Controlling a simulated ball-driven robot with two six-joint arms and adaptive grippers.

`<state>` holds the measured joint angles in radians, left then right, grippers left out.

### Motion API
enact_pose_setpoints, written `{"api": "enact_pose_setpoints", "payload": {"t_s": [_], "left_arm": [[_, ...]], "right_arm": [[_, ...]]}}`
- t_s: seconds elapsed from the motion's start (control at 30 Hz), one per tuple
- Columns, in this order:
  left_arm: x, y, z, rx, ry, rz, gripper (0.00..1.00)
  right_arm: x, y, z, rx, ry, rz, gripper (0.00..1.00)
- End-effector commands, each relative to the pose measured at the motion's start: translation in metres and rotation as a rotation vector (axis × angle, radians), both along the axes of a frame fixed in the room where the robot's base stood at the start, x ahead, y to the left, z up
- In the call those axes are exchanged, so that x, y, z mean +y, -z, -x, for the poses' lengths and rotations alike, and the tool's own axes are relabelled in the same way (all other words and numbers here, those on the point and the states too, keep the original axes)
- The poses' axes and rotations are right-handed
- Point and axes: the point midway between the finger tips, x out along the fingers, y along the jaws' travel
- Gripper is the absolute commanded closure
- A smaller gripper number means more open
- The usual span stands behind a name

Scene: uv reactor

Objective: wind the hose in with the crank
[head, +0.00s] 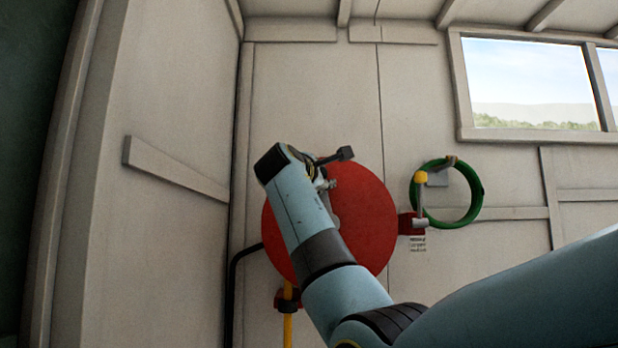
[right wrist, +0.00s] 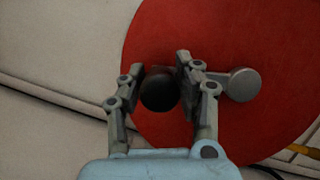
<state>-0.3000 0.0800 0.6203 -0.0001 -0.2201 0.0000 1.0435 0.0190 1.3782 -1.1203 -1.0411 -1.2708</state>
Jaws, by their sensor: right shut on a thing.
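The hose reel shows as a large red disc (head: 365,225) on the wall in the head view, partly covered by my right arm. It also fills much of the right wrist view (right wrist: 240,30). The crank's black round knob (right wrist: 160,92) sits between the fingers of my right gripper (right wrist: 160,63), which is shut on it. A grey round hub (right wrist: 243,85) shows just right of the gripper. In the head view my right gripper (head: 322,184) is in front of the upper disc. A yellow hose (head: 287,325) hangs below through a red guide (head: 289,298). My left gripper is out of view.
Right of the reel, a green hose coil (head: 475,210) hangs on the wall near a yellow-topped lever (head: 420,179) and a red bracket (head: 409,223). A black pipe (head: 232,285) runs at lower left. A side wall (head: 150,240) stands close on the left.

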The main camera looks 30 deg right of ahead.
Motion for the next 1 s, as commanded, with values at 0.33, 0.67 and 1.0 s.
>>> {"api": "enact_pose_setpoints", "payload": {"t_s": [0.33, 0.67, 1.0], "left_arm": [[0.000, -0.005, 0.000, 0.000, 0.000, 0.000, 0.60], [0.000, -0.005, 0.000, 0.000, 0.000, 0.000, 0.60], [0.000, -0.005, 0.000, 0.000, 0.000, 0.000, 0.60]], "right_arm": [[-0.018, -0.009, 0.012, -0.094, 0.005, -0.127, 1.00], [-0.022, -0.007, 0.014, -0.112, 0.007, -0.158, 1.00], [-0.022, -0.006, 0.014, -0.109, 0.008, -0.158, 0.60]]}}
